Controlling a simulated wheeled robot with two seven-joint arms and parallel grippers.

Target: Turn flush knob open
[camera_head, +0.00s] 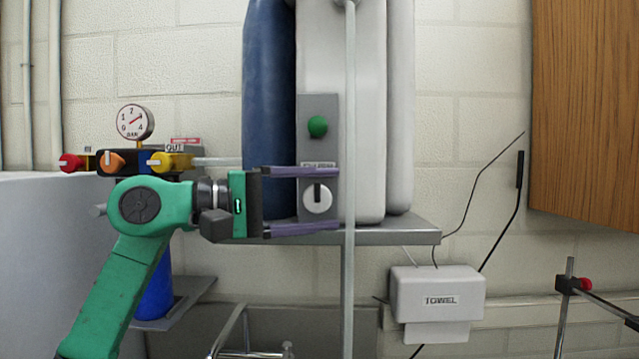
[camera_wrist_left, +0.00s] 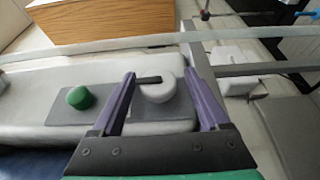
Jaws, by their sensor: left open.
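The flush knob (camera_head: 318,199) is a white round dial with a dark pointer bar, on a grey panel (camera_head: 304,120) below a green button (camera_head: 317,126). In the head view its bar stands upright. My left gripper (camera_head: 338,199) is open, with one purple finger above the knob and one below it. In the left wrist view the knob (camera_wrist_left: 158,87) sits between the two fingers (camera_wrist_left: 165,82), with a gap visible to each side. I cannot tell whether either finger touches it. My right gripper is not in view.
A grey vertical pipe (camera_head: 349,270) runs close to the right of the knob. A shelf (camera_head: 400,232) carries white and blue tanks. Red, orange and yellow valves (camera_head: 170,161) and a gauge (camera_head: 135,122) stand at left. A towel dispenser (camera_head: 437,290) hangs lower right.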

